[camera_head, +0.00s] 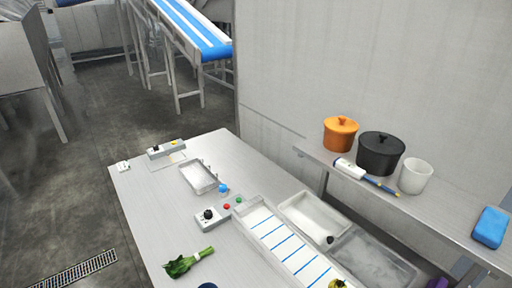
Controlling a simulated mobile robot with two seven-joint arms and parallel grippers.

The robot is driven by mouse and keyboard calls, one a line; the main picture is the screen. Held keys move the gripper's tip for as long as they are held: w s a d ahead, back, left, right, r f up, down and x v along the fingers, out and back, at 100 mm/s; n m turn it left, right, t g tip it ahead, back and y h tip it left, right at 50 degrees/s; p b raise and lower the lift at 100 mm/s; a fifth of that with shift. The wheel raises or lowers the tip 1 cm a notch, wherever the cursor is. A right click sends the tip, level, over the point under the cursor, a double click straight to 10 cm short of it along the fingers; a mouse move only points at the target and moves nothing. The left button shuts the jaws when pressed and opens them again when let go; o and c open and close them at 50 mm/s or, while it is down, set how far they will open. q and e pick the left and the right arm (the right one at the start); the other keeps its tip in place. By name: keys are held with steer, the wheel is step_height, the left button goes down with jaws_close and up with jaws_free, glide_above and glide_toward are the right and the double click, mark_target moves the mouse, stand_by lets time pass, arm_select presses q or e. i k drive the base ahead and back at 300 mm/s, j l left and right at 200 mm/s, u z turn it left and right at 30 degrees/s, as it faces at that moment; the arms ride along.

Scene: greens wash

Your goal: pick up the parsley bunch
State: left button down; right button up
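The parsley bunch (187,262) is a green leafy bundle with pale green stems that point up and to the right. It lies on the bare front left part of the grey metal table (150,211). Nothing touches it in the camera_head view. Neither of my grippers shows in this view.
A control box with a black knob (210,217) sits behind the parsley. A white channel with blue stripes (283,243) and two basins (314,219) lie to the right. A dark round thing (207,286) is cut off at the bottom edge. A shelf (440,211) with pots stands at right.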

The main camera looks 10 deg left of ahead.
mark_target(175, 268)
steer(key=u, duration=0.8)
